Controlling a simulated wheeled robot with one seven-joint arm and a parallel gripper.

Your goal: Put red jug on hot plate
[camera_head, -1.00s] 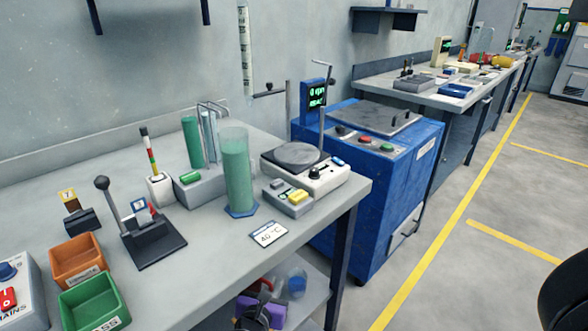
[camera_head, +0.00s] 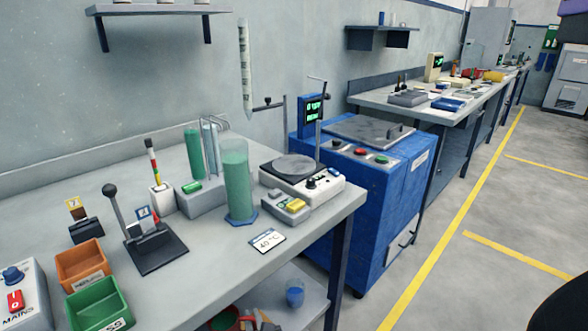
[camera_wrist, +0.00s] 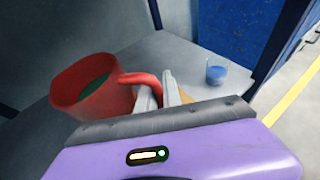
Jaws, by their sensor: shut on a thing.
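The red jug (camera_wrist: 80,95) is in the left half of the wrist view, with dark green contents showing inside. My gripper (camera_wrist: 160,94) is shut on its red handle. The jug is over or on the grey lower shelf; I cannot tell if it touches. In the head view, only a part of the jug (camera_head: 223,322) shows at the bottom edge, under the bench. The hot plate (camera_head: 318,190), a white unit with a round grey top, stands on the bench near its right end. Its top looks empty.
A tall green-filled cylinder (camera_head: 238,180) stands left of the hot plate, with a small button box (camera_head: 286,208) in front. A beaker with blue contents (camera_head: 295,293) stands on the lower shelf. The bench top (camera_head: 210,255) overhangs the shelf. A blue cabinet (camera_head: 375,205) stands to the right.

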